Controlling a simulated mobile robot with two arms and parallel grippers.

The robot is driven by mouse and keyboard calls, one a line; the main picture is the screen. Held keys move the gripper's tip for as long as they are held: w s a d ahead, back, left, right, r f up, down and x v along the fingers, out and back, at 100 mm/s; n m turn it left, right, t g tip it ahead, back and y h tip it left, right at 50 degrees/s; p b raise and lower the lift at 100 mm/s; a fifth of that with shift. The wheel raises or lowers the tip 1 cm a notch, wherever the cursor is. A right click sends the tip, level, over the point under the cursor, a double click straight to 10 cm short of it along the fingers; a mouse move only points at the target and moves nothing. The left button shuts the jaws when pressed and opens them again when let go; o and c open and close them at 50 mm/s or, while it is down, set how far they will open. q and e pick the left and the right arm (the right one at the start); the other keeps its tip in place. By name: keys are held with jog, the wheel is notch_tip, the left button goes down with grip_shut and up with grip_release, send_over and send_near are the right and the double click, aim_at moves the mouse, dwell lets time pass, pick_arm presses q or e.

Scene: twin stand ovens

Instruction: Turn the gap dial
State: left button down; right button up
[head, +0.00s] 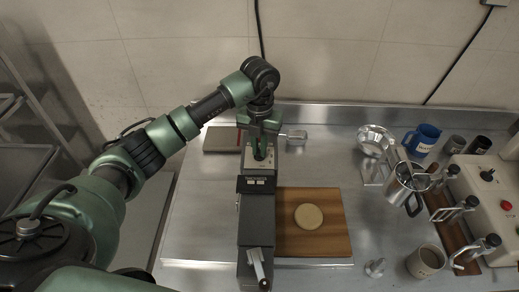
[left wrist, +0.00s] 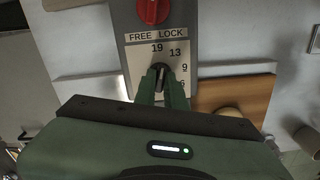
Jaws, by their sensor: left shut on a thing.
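The gap dial (left wrist: 160,72) is a dark knob on a light scale plate (left wrist: 135,62), with the numbers 19, 13, 9 and 6 around it, in the left wrist view. My left gripper (left wrist: 162,90) has its green fingers on both sides of the knob and is shut on it. In the head view my left gripper (head: 259,148) reaches down onto the far end of the dark machine (head: 256,210), and its arm hides part of that end. A red knob (left wrist: 153,10) sits beyond the dial by the words FREE LOCK. My right gripper is not in view.
A wooden board (head: 330,240) with a round tan disc (head: 308,216) lies right of the machine. Further right stand a metal bowl (head: 372,140), a blue mug (head: 424,137), a steel pitcher (head: 402,188) and a coffee machine (head: 490,205).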

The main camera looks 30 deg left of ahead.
aim_at(259, 150)
pick_arm(q)
jog(key=m+b, duration=0.2)
jog(key=m, duration=0.2)
jog(key=shift+m, duration=0.4)
jog(key=shift+w+b, duration=0.1)
jog(key=shift+b, duration=0.2)
jog(key=shift+r, duration=0.1)
jog(key=c, duration=1.5)
grip_release()
notch_tip(259, 150, up, 8)
jog(key=shift+f+b, duration=0.15)
jog(key=shift+b, duration=0.55)
